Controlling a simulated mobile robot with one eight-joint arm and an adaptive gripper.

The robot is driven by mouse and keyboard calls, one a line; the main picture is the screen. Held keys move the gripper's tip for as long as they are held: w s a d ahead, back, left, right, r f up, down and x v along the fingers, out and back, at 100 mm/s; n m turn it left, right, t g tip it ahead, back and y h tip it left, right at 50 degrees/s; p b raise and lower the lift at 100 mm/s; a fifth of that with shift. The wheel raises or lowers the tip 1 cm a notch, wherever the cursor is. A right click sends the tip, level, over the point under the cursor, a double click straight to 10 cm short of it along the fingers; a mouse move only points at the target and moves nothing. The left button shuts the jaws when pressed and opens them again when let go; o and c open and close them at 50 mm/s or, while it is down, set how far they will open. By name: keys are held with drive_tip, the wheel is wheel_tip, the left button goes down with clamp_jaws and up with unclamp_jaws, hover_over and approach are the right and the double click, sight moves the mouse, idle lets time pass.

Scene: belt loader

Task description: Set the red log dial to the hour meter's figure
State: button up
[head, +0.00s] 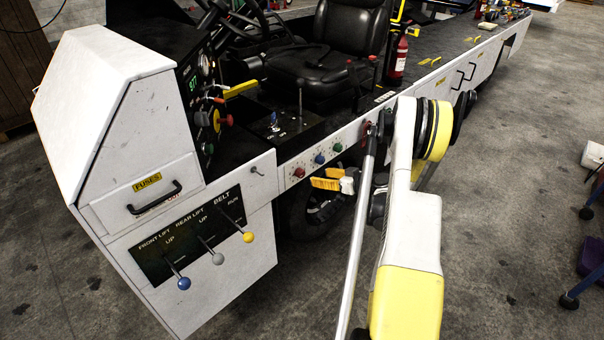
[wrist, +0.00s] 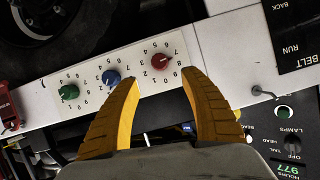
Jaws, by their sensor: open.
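The red log dial (wrist: 160,61) sits on a white numbered plate on the loader's side panel; in the head view it is the leftmost dial (head: 299,172). Its figures appear upside down in the wrist view, and I cannot tell surely which one it points at. The hour meter (wrist: 289,169) shows 977 in green; it also shows in the head view (head: 194,85). My gripper (wrist: 160,75) is open and empty, its orange fingers spread to either side just short of the red dial. In the head view my gripper (head: 316,180) is just below the dial row.
A blue dial (wrist: 112,77) and a green dial (wrist: 68,92) are in the same row. A small hook-like pin (wrist: 262,92) sticks out beside the red dial. Levers with blue, grey and yellow knobs (head: 248,237) project from the front panel.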

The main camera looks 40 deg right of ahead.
sight(303, 174)
drive_tip(key=shift+n, duration=0.4)
drive_tip(key=b+x, duration=0.3)
drive_tip(key=x, duration=0.7)
drive_tip(key=shift+w+f+b, duration=0.25)
drive_tip(key=shift+b, duration=0.15)
drive_tip(key=shift+a, duration=0.1)
clamp_jaws()
